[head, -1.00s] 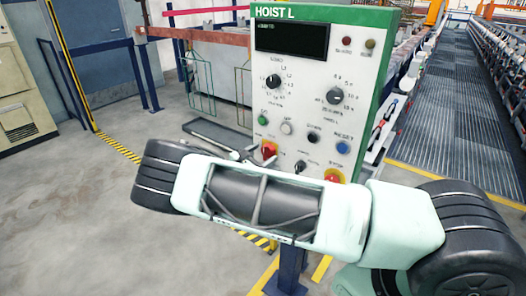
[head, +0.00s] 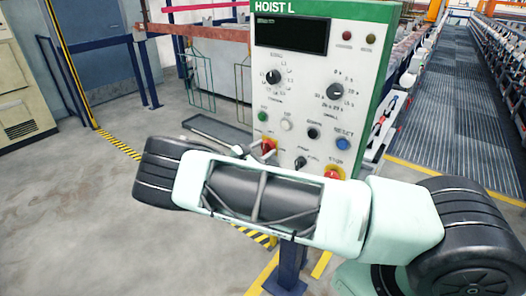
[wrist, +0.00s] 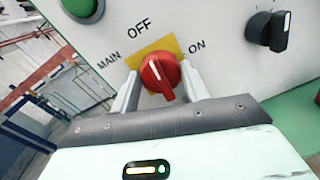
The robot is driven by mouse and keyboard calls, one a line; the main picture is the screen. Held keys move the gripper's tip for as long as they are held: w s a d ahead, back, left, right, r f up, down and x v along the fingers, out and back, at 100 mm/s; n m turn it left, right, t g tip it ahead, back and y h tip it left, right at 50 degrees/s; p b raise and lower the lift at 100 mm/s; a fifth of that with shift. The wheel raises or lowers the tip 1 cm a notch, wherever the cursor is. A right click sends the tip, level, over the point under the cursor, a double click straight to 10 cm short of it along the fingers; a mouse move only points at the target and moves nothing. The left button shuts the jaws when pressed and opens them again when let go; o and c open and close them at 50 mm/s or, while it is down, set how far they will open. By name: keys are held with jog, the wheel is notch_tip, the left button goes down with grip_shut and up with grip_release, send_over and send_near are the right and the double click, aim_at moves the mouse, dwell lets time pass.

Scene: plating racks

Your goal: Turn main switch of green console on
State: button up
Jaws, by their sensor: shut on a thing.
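The green-edged console (head: 388,60), marked HOIST L, stands upright in the head view. Its main switch (head: 268,145) is a red rotary knob at the lower left of the panel, partly covered by my gripper and arm. In the wrist view the red main switch (wrist: 158,72) sits on a yellow plate (wrist: 178,46), with OFF above and ON to the right. Its white mark points up toward OFF. My gripper (wrist: 161,84) is shut on the knob, one finger on each side.
A black selector knob (wrist: 268,31) is right of the switch, and a green button (wrist: 84,8) is upper left. A red stop button (head: 334,173) is low on the panel. Open floor (head: 80,200) lies to the left.

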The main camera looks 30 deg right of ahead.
jog(key=m+b, duration=0.3)
jog(key=m, duration=0.1)
jog(key=shift+f+m, duration=0.15)
jog(key=shift+m, duration=0.25)
jog(key=m+y+b, duration=0.1)
jog(key=m+b, duration=0.2)
jog(key=m, duration=0.1)
jog(key=shift+s, duration=0.15)
jog(key=m+t+b, duration=0.1)
jog(key=m+b, duration=0.4)
jog(key=shift+f, duration=0.1)
jog(key=shift+s+m+b, duration=0.1)
jog(key=shift+m+b, duration=1)
jog(key=shift+m, duration=0.2)
jog(key=o, duration=1)
jog(key=shift+r, duration=0.2)
jog(key=b+v, duration=0.2)
jog(key=v, duration=1.5)
jog(key=shift+s+a+r, duration=0.1)
jog(key=shift+s+r, duration=0.1)
